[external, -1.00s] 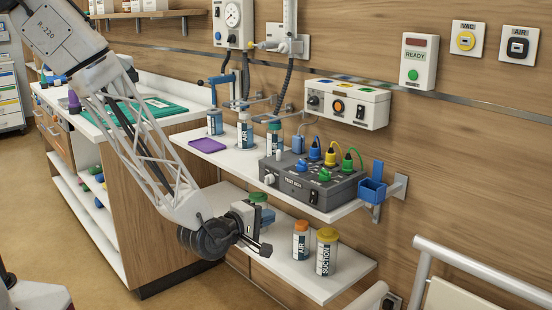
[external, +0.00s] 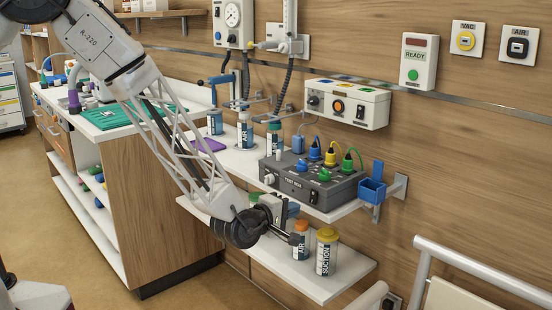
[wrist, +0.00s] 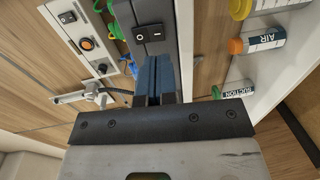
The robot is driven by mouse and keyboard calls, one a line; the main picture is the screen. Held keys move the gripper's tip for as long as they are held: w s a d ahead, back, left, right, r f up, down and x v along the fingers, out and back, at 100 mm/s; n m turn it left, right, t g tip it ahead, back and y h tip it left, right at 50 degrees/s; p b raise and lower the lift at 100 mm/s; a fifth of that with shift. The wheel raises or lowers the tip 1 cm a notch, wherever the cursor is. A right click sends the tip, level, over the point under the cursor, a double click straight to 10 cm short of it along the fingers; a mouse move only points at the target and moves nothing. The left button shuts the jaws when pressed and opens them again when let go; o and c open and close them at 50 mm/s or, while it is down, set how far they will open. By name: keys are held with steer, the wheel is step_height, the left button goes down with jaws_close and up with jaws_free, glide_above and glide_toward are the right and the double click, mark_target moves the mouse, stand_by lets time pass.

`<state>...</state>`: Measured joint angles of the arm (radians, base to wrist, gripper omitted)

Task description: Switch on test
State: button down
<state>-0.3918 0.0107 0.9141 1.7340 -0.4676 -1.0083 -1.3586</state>
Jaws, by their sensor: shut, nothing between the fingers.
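The dark grey test box (external: 300,185) stands on the upper white shelf, with green, yellow and blue plugs and knobs on top. Its black rocker switch (external: 314,196) is at the right of the front face. In the wrist view the rocker switch (wrist: 149,32), marked with a line and a circle, lies straight beyond my fingertips. My gripper (external: 299,239) is shut and empty, below and in front of the box, overlapping the orange-capped AIR bottle in the external view. In the wrist view my closed fingers (wrist: 155,75) point at the switch. I cannot tell the exact gap.
A blue holder (external: 372,190) is right of the box. A white wall panel (external: 347,107) is above it. A bed rail (external: 480,265) is at lower right.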

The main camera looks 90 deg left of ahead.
mark_target(312, 203)
steer(key=shift+x, duration=2.7)
steer(key=shift+w+a, duration=0.1)
steer(key=shift+w, duration=0.05)
steer(key=f+v, duration=0.3)
steer(key=v, duration=1)
steer(key=shift+s+d, duration=0.35)
steer(key=shift+s, duration=0.05)
steer(key=shift+f, duration=0.2)
steer(key=shift+r, duration=0.1)
